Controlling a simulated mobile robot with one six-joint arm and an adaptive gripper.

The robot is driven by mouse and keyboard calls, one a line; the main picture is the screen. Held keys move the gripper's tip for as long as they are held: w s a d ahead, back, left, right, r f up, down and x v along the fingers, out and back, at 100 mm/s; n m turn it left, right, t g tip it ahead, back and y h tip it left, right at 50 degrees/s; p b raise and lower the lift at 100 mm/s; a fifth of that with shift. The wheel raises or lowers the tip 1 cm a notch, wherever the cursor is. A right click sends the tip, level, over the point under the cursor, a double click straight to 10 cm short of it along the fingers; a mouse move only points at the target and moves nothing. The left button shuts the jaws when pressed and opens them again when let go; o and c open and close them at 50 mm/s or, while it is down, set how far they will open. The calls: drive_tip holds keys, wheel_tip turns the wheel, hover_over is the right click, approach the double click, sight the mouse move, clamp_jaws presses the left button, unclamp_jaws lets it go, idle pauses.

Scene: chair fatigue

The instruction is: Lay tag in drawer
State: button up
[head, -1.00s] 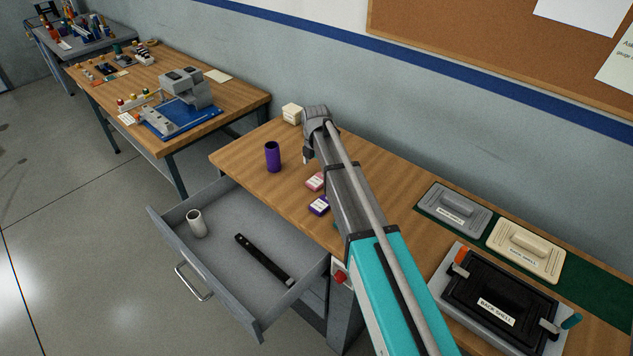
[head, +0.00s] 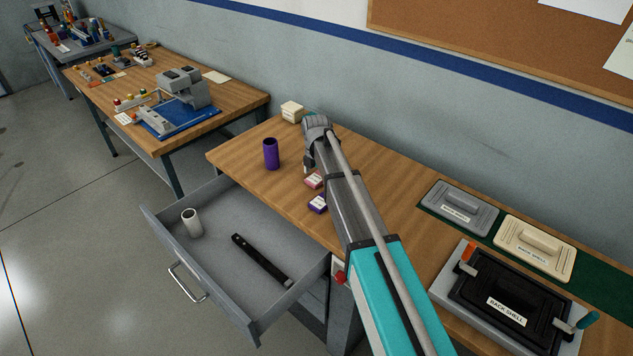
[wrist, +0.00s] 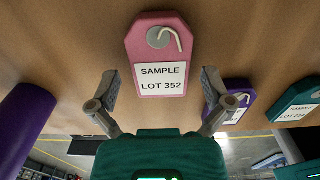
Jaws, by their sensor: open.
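A pink tag (wrist: 162,55) reading "SAMPLE LOT 352" lies on the wooden bench, and shows in the head view (head: 314,181) beside my arm. A purple tag (head: 318,204) lies nearer the bench front; it is at the right in the wrist view (wrist: 232,103). A teal tag (wrist: 298,103) lies further right there. My gripper (wrist: 160,76) is open and empty, its fingers on either side of the pink tag's lower end, apart from it. In the head view my arm mostly hides the gripper. The grey drawer (head: 217,323) stands open below the bench.
A purple cylinder (head: 271,154) stands on the bench left of the tags. A cream box (head: 292,111) is behind. Labelled shells and a fixture (head: 505,295) occupy the right.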

idle(0.5)
drive_tip(key=c, duration=1.1)
drive_tip(key=shift+c, duration=0.2)
drive_tip(key=shift+r+p, duration=0.2)
drive_tip(key=shift+p, duration=0.1)
drive_tip(key=shift+r+p, duration=0.7)
drive_tip(key=shift+r, duration=0.05)
drive_tip(key=s+d+r+p, duration=0.2)
drive_tip(key=s+r+p, duration=0.9)
drive_tip(key=s, duration=0.2)
drive_tip(key=shift+s+d, duration=0.35)
drive_tip(key=shift+s, duration=0.05)
